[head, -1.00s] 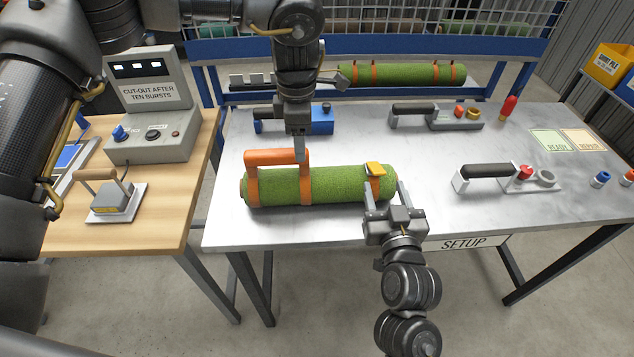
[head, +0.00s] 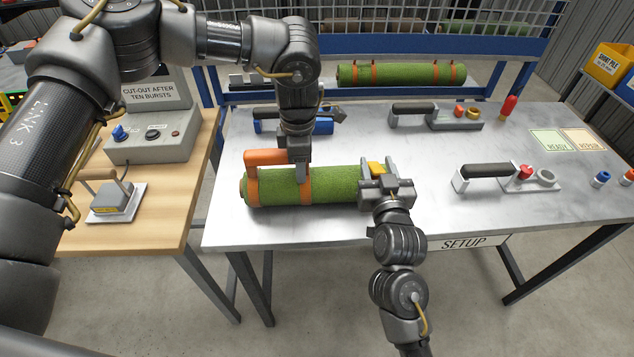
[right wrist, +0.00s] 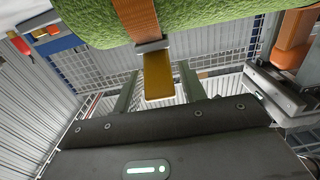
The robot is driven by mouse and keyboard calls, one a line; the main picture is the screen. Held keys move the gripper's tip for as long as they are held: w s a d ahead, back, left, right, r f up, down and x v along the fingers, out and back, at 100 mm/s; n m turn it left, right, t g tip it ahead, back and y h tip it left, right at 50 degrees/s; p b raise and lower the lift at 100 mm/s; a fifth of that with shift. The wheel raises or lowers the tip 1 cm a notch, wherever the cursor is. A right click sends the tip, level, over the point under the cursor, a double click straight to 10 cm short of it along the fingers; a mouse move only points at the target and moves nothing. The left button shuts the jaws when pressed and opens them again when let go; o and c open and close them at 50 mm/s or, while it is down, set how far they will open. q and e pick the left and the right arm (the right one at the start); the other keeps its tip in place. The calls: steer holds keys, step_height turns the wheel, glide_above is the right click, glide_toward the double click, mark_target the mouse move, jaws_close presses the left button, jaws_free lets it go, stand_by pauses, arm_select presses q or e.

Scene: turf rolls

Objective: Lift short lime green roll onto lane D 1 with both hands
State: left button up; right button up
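A lime green turf roll (head: 335,184) lies on the metal SETUP table, with orange straps, an orange handle (head: 265,157) near its left end and a yellow tab (head: 376,168) near its right end. My left gripper (head: 301,170) is at the right end of the orange handle, from above; its finger gap is hidden. My right gripper (head: 377,180) is at the yellow tab. In the right wrist view its fingers (right wrist: 160,88) stand apart on either side of the yellow tab (right wrist: 158,76), with visible gaps. No lane D 1 label is readable.
Another green roll (head: 400,73) lies on the blue rack behind the table. Handled tools (head: 436,115) and (head: 505,178) a second handled tool stand on the table's right half. A wooden bench with a grey control box (head: 150,135) stands at left.

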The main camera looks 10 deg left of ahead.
arm_select(q)
jaws_close()
arm_select(e)
jaws_close()
arm_select(q)
steer(key=shift+w+r, duration=0.1)
steer(key=shift+r, duration=0.1)
arm_select(e)
steer(key=shift+r, duration=0.15)
